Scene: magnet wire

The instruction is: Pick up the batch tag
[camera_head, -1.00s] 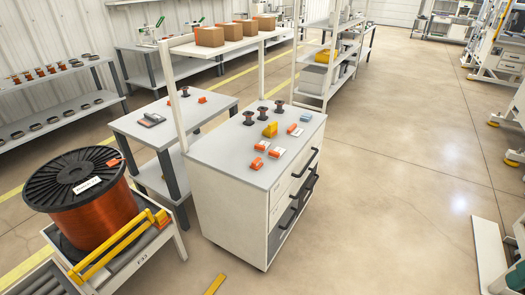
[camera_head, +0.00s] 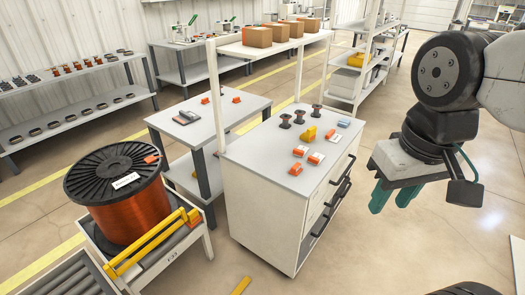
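I cannot tell for certain which piece is the batch tag. Small orange-and-white pieces lie on the grey cabinet top, among them one at the front right (camera_head: 316,158) and one farther back (camera_head: 330,133). An orange piece (camera_head: 151,158) also lies on the large copper wire spool (camera_head: 130,205), near a white label (camera_head: 125,180). My gripper (camera_head: 394,197) hangs in the air to the right of the cabinet (camera_head: 262,200), its teal fingers pointing down and apart. Nothing shows between them.
Three dark small spools (camera_head: 299,115), a yellow piece (camera_head: 309,134) and a blue piece (camera_head: 343,122) share the cabinet top. A shelf with cardboard boxes (camera_head: 257,36) stands above its back. Yellow bars (camera_head: 150,245) edge the spool's cart. Floor at right is open.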

